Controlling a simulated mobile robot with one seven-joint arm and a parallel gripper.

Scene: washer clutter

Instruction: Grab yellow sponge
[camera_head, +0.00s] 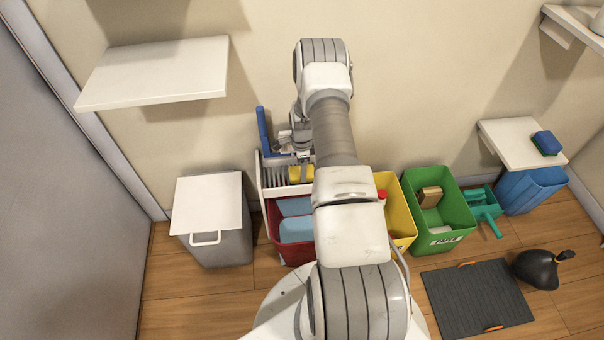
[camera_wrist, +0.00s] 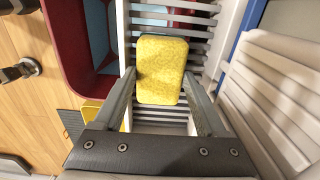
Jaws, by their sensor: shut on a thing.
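The yellow sponge (camera_wrist: 161,70) lies between the two fingers of my gripper (camera_wrist: 163,88) in the wrist view, over a white slatted rack (camera_wrist: 165,120). My gripper is shut on it, with a finger at each side. In the head view the sponge (camera_head: 300,174) shows as a small yellow patch left of my arm. My gripper (camera_head: 296,158) is just above it there, partly hidden by my own wrist. Whether the sponge touches the slats is hard to tell.
A red bin (camera_head: 285,246) with blue things stands below the rack. A yellow bin (camera_head: 404,213) and a green bin (camera_head: 440,214) stand to the right. A grey lidded bin (camera_head: 215,240) is left. A white shelf (camera_head: 155,72) juts from the wall. A dark mat (camera_head: 477,297) lies on the floor.

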